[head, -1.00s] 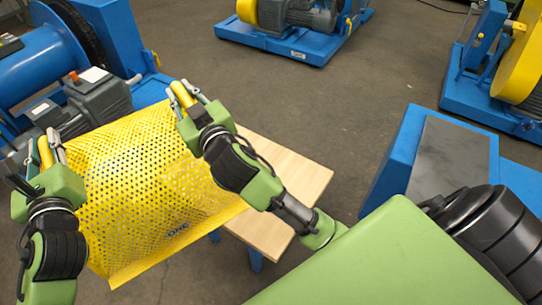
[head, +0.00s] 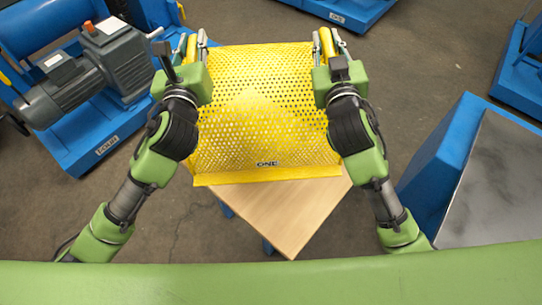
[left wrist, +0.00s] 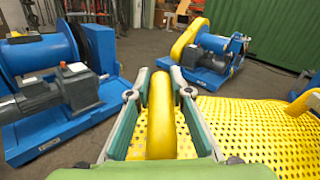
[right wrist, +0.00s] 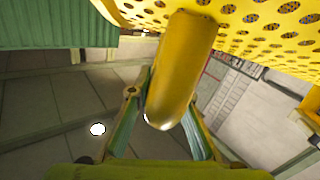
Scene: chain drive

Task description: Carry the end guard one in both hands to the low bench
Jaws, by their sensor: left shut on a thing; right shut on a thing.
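The end guard one (head: 264,120) is a yellow perforated sheet marked "ONE", held between my two grippers in the head view. Its mesh also shows in the left wrist view (left wrist: 262,130) and along the top of the right wrist view (right wrist: 270,22). My left gripper (head: 190,45) is shut on the guard's left yellow handle (left wrist: 160,118). My right gripper (head: 327,42) is shut on its right handle (right wrist: 183,65). The low bench (head: 285,215), with a pale wooden top and blue legs, stands beneath the guard, which hides much of it.
A blue machine with a grey motor (head: 92,70) stands at the left. A blue block with a dark top (head: 490,180) stands at the right. More blue bases (head: 345,8) are at the back. Grey floor is open beyond the guard.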

